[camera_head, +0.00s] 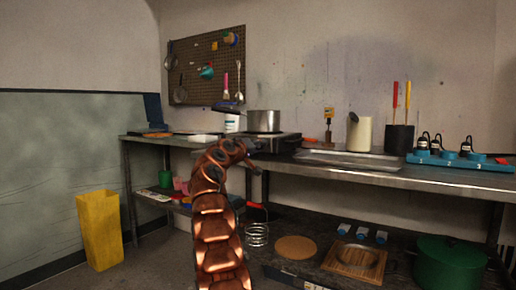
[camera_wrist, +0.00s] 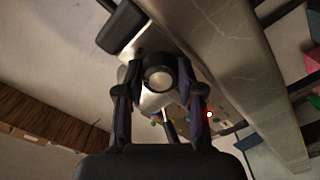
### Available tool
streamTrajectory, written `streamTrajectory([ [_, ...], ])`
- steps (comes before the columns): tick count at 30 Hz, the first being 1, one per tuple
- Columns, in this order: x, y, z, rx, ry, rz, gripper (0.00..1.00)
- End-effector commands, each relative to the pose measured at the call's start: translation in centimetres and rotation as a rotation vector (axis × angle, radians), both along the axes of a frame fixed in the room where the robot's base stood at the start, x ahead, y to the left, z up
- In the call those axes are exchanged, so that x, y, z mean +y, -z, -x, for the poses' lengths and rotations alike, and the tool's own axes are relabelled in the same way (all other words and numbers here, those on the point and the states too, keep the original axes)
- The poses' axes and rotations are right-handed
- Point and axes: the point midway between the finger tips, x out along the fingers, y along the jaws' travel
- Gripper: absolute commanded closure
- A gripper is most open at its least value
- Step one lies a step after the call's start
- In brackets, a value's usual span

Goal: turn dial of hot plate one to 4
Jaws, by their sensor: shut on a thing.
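The hot plate (camera_head: 285,144) stands on the steel bench with a steel pot (camera_head: 263,122) on top. My arm reaches up to its front, and my gripper (camera_head: 254,160) is small and partly hidden there by the arm. In the wrist view my gripper (camera_wrist: 159,74) has its two fingers on either side of a round dark dial with a pale centre (camera_wrist: 158,78), and is shut on it. The dial's numbers and pointer cannot be read. A small red light (camera_wrist: 209,114) shows right of the fingers.
A metal tray (camera_head: 350,160) lies right of the hot plate, near a cream jug (camera_head: 359,133) and a blue rack (camera_head: 460,163). A lower shelf holds a green pot (camera_head: 449,264) and a wire coil (camera_head: 257,235). A yellow bin (camera_head: 99,230) stands at left.

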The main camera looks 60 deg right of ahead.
Motion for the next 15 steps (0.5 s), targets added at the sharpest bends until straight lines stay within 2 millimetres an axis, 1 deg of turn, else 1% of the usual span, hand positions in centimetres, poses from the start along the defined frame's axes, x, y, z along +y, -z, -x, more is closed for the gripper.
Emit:
streamTrajectory([
  [14, -0.01, 0.13, -0.01, -0.003, 0.000, -0.003, 0.97],
  [15, -0.01, 0.14, -0.02, -0.003, 0.000, -0.003, 0.58],
])
